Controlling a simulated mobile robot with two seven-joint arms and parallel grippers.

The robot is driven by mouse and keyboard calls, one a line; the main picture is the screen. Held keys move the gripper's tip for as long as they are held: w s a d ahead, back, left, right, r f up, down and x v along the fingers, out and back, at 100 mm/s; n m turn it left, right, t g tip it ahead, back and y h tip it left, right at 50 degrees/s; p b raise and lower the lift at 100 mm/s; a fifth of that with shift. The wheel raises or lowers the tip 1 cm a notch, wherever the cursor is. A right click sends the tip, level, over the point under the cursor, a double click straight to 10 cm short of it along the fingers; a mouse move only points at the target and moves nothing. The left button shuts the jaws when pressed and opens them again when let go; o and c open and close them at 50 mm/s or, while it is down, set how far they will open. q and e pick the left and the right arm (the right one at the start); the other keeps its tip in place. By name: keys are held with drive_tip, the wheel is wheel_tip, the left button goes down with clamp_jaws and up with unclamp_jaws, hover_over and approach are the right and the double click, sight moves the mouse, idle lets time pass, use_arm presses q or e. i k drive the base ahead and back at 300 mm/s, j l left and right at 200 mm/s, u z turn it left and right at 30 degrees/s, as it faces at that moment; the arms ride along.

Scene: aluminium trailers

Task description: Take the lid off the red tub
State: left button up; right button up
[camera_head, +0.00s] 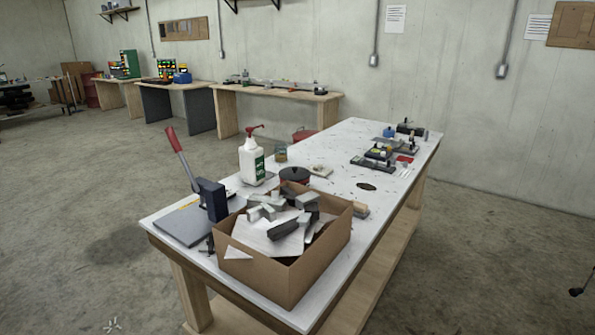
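A small round tub (294,175) with a dark top stands on the long table, behind the cardboard box; its side looks dark reddish, and the box partly hides its lower part. A brighter red tub-like container (303,135) shows beyond the table's far long edge, mostly hidden by the tabletop; I cannot tell whether it has a lid. Neither of my grippers can be made out in this view.
The long white-topped table (335,200) carries an open cardboard box (290,270) of metal offcuts, a red-handled lever press (205,195), a white pump bottle (252,162) and a glass jar (281,153). A small dark object (576,292) is at the right edge.

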sight(293, 174)
drive_tip(key=i+l+u, duration=0.1)
drive_tip(key=i+l, duration=0.15)
drive_tip(key=l, duration=0.25)
drive_tip(key=i+l+u, duration=0.15)
drive_tip(key=l, duration=0.35)
drive_tip(key=i+l+u, duration=0.1)
drive_tip(key=i+l, duration=0.2)
drive_tip(key=l, duration=0.25)
drive_tip(key=i+l+u, duration=0.1)
drive_tip(key=l, duration=0.5)
drive_tip(key=i+l+u, duration=0.1)
drive_tip(key=i+l, duration=0.15)
drive_tip(key=l, duration=0.3)
drive_tip(key=i+l+u, duration=0.15)
drive_tip(key=l, duration=0.45)
drive_tip(key=i+l+u, duration=0.1)
drive_tip(key=l, duration=0.5)
drive_tip(key=i+l+u, duration=0.1)
drive_tip(key=l, duration=0.5)
